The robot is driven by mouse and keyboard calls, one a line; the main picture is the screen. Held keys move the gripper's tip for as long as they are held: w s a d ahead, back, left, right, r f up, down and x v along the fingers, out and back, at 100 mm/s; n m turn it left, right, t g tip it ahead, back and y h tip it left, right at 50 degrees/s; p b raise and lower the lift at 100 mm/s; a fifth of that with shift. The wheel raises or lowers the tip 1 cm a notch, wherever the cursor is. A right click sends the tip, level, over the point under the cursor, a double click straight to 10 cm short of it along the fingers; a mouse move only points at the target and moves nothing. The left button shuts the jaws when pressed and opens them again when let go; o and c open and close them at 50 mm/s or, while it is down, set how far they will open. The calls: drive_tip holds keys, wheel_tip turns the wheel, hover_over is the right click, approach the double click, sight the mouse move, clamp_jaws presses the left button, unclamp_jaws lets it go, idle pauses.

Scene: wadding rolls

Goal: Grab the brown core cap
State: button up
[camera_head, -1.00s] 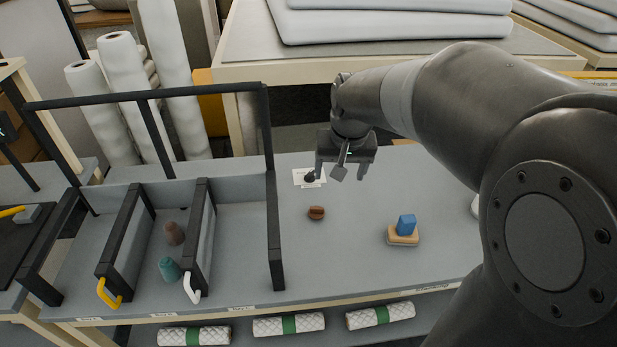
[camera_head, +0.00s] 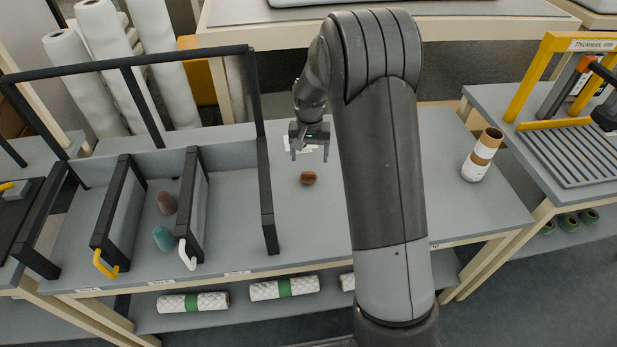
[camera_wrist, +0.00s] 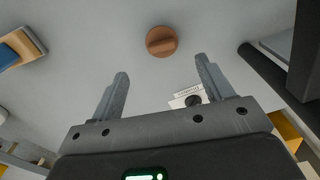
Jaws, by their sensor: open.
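The brown core cap (camera_head: 308,177) lies on the grey table, right of the black-framed bays. It is round, with a raised bar across its top in the wrist view (camera_wrist: 161,41). My gripper (camera_head: 309,152) is open and empty, on the far side of the cap in the head view. In the wrist view the cap sits ahead of the two fingertips (camera_wrist: 162,66), roughly centred between them and not touching them.
A brown plug (camera_head: 166,202) and a teal plug (camera_head: 163,238) stand in the middle bay. A blue block (camera_wrist: 12,52) on a tan pad is at left. A cardboard-core roll (camera_head: 483,155) stands at the table's right.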

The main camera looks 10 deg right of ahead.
sight(308, 173)
wheel_tip(308, 173, down, 9)
drive_tip(key=shift+a+r, duration=0.1)
drive_tip(key=shift+a, duration=0.05)
idle(0.4)
drive_tip(key=shift+c, duration=0.3)
drive_tip(key=c, duration=1)
drive_tip(key=shift+r, duration=0.1)
